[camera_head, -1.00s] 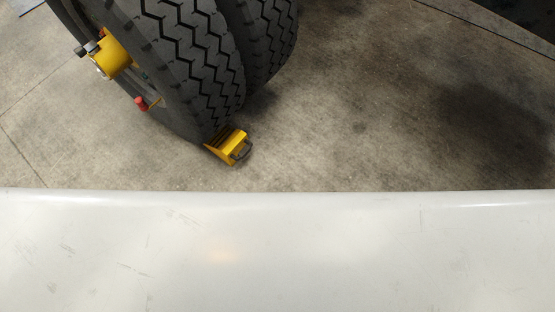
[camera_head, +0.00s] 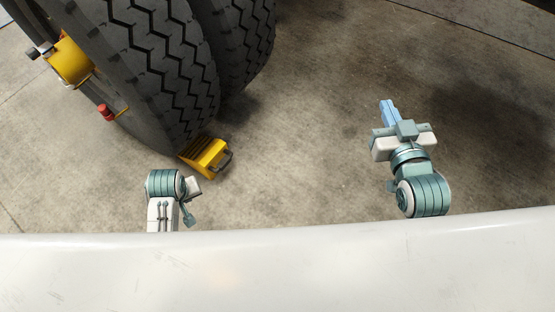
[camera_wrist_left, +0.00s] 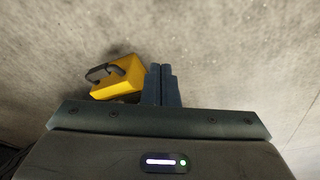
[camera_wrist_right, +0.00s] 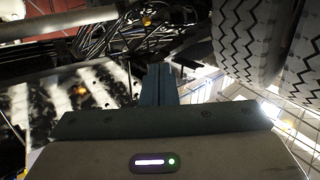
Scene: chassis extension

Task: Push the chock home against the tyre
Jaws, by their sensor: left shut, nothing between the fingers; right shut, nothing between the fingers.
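The yellow chock (camera_head: 204,158) with a dark handle lies on the floor at the foot of the front tyre (camera_head: 165,75). Whether it touches the tread I cannot tell. It also shows in the left wrist view (camera_wrist_left: 122,78), just left of the fingertips. My left gripper (camera_wrist_left: 161,70) is shut and empty, near the chock; its fingers are not clear in the head view. My right gripper (camera_head: 387,108) is shut and empty, out over the floor to the right, well apart from the chock. In the right wrist view its closed fingers (camera_wrist_right: 159,70) point towards cables and tyres.
A second tyre (camera_head: 235,40) stands behind the first. A yellow hub (camera_head: 70,62) and a red knob (camera_head: 105,112) are on the wheel's left. A wide white surface (camera_head: 280,270) fills the bottom of the head view. Concrete floor between the arms is clear.

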